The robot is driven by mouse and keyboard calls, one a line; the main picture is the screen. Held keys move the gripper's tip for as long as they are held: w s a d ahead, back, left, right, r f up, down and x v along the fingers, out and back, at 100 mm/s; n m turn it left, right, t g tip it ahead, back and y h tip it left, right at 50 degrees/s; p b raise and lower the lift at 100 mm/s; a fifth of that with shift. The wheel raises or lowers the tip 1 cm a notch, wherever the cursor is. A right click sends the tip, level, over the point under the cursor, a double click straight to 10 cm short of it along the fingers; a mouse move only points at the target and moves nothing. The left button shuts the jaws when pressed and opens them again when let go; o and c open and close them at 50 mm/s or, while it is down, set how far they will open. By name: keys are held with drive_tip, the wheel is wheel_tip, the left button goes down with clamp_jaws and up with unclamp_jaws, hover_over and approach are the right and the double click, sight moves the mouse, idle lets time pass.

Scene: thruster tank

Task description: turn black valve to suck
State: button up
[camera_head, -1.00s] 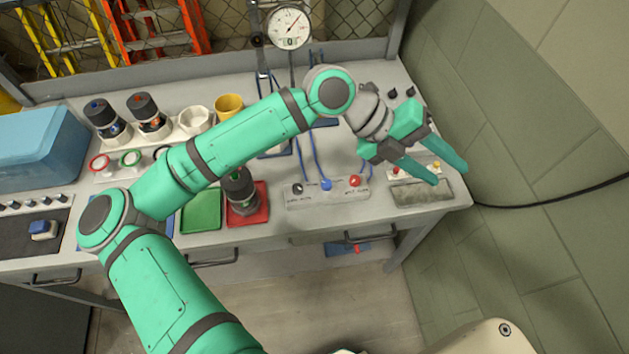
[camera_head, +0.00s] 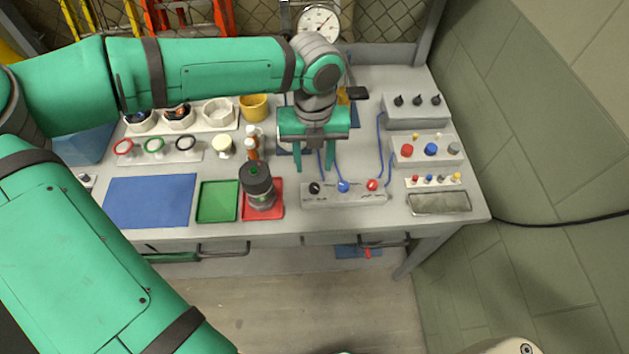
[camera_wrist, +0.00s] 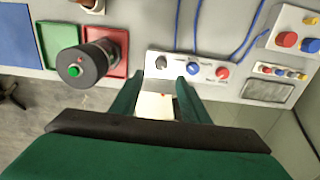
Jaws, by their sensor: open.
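The black valve (camera_head: 314,188) is a small dark knob at the left end of a grey valve panel (camera_head: 345,199) near the front of the bench. A blue knob and a red knob sit to its right on the same panel. In the wrist view the black valve (camera_wrist: 161,62) lies just beyond my left fingertip, and the panel labels are too small to read. My gripper (camera_head: 313,168) points down, open and empty, behind and above the panel. In the wrist view my gripper's fingers (camera_wrist: 157,88) stand apart, clear of the knobs.
A black cylindrical thruster (camera_head: 257,184) stands on a red tray (camera_head: 277,202), left of the panel. A green tray (camera_head: 217,203) and a blue mat (camera_head: 150,201) lie further left. Button boxes (camera_head: 427,150) stand at the right. Blue tubes (camera_head: 380,140) run behind the panel.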

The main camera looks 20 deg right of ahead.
sight(314, 186)
wheel_tip(314, 186, down, 9)
drive_tip(key=shift+f, duration=0.2)
idle(0.3)
drive_tip(key=c, duration=1.1)
